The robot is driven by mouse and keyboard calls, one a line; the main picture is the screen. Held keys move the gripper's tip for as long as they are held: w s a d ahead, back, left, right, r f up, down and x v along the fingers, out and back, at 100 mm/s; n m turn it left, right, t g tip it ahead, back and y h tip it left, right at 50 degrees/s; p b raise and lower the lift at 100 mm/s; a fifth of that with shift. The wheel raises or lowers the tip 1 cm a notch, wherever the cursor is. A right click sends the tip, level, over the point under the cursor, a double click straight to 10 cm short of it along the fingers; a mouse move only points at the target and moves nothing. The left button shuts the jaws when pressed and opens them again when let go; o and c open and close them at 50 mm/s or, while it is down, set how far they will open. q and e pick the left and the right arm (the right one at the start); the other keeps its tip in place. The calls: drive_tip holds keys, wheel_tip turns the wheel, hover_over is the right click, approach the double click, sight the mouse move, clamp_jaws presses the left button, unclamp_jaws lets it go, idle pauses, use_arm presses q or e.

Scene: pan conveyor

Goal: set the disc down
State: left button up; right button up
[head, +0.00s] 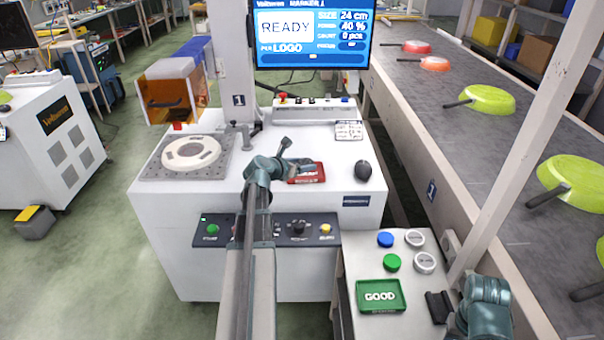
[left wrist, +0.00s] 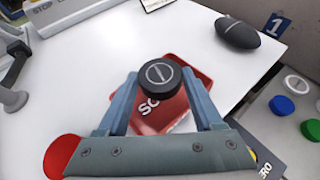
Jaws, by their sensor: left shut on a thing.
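My left gripper (head: 296,163) is over the white machine's top, above the red tray (head: 318,172). In the left wrist view its two fingers (left wrist: 162,80) are shut on a dark round disc (left wrist: 160,74) with a pale ring and line on its face. The disc overlaps the red tray (left wrist: 201,75) in that view; I cannot tell whether it touches it. The tray's lettering starts with "SC"; the rest is hidden. The disc is hard to make out in the head view. My right gripper (head: 440,306) is low at the right, its jaws unclear.
The side table holds a green GOOD tray (head: 380,310), a blue disc (head: 385,239), a green disc (head: 391,262) and two pale discs. A black mouse-like object (head: 363,171) lies right of the red tray. A pan conveyor (head: 455,130) runs along the right. A screen (head: 313,35) reads READY.

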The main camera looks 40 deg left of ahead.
use_arm(q)
drive_tip(key=shift+f+b, duration=0.8)
drive_tip(key=shift+f, duration=0.55)
use_arm(e)
drive_tip(key=shift+f, duration=1.3)
drive_tip(key=shift+f, duration=0.1)
use_arm(q)
drive_tip(key=shift+f, duration=0.2)
drive_tip(key=o, duration=1.2)
drive_tip(key=shift+r, duration=0.1)
drive_tip(key=shift+r, duration=0.2)
drive_tip(key=shift+p+v, duration=2.65)
drive_tip(key=shift+v, duration=3.4)
use_arm(e)
drive_tip(key=shift+r, duration=2.7)
